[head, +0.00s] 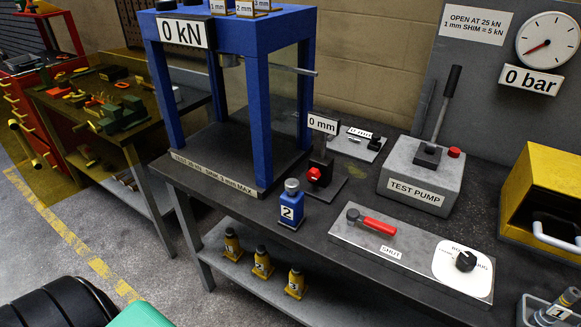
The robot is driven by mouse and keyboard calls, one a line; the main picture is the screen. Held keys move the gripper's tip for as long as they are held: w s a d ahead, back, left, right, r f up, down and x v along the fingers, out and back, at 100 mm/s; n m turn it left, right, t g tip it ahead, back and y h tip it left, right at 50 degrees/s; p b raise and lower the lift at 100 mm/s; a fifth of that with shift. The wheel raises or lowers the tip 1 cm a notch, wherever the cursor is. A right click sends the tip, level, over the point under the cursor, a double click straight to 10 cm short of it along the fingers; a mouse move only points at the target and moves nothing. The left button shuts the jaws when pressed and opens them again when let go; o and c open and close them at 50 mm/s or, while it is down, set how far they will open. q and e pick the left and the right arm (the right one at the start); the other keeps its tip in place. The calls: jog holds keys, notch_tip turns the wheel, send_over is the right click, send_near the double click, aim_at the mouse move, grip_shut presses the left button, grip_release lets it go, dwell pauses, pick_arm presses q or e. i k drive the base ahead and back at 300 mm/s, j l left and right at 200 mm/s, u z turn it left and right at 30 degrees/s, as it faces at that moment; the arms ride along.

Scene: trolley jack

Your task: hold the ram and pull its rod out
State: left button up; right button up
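A small blue ram-like body (291,208) with a white "2" label and a grey round top stands upright on the bench, near its front edge. A silver cylinder-shaped part (561,309) with a numbered label lies tilted in a small tray at the bottom right corner, partly cut off by the frame. I cannot tell for certain which of these is the ram, and no drawn-out rod is clear on either. Neither of my grippers is in view.
A blue press frame (259,125) reading "0 kN" stands on the workbench (225,203). Right of it are a gauge stand (319,172), the test pump (421,172), a valve panel (350,228) and a yellow cabinet (548,190). Several small yellow bodies (262,263) stand on the lower shelf.

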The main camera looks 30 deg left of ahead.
aim_at(292, 184)
jog(key=i+j, duration=0.1)
jog(key=j, duration=1.55)
